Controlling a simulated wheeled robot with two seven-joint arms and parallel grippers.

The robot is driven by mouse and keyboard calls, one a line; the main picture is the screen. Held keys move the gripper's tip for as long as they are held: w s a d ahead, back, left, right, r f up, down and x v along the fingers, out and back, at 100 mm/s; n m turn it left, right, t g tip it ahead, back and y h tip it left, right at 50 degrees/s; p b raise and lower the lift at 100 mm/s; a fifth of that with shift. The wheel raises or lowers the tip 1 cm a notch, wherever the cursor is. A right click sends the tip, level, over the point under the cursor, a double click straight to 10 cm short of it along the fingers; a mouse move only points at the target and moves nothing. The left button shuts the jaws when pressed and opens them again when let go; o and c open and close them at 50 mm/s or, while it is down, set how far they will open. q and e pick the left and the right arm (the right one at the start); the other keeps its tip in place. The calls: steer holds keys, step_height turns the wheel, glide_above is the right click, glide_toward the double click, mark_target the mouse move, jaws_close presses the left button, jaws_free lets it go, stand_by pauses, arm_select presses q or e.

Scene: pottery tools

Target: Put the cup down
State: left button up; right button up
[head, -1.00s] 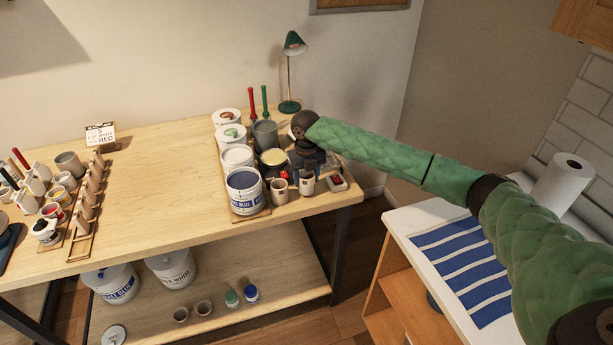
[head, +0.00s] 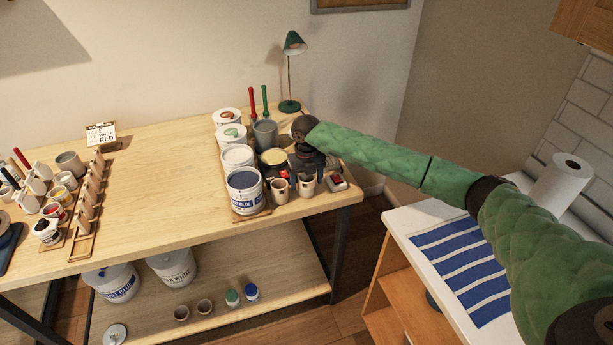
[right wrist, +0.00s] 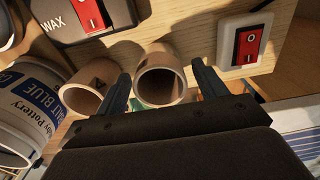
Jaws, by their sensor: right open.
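A small beige cup (head: 307,187) stands near the front right edge of the wooden worktable. My right gripper (head: 306,174) is over it, with its arm coming in from the right. In the right wrist view the cup (right wrist: 160,84) is between the two open fingers, its mouth facing the camera. A gap shows on the finger sides, and its base is hidden. A second similar cup (head: 280,191) stands just left of it and also shows in the right wrist view (right wrist: 90,88), outside the left finger. My left gripper is out of view.
A blue-labelled paint bucket (head: 245,193) stands left of the cups, with more pots behind. A box with a red switch (right wrist: 246,45) is close on the right. The worktable's middle (head: 165,180) is clear. A lamp (head: 290,75) stands at the back.

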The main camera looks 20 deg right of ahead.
steer(key=shift+r+b, duration=0.35)
steer(key=shift+r, duration=0.2)
arm_select(q)
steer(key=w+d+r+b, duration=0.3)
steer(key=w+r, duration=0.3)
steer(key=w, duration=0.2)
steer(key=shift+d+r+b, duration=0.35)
steer(key=shift+b, duration=0.5)
arm_select(e)
step_height(320, 180, up, 11)
steer(key=shift+r, duration=0.1)
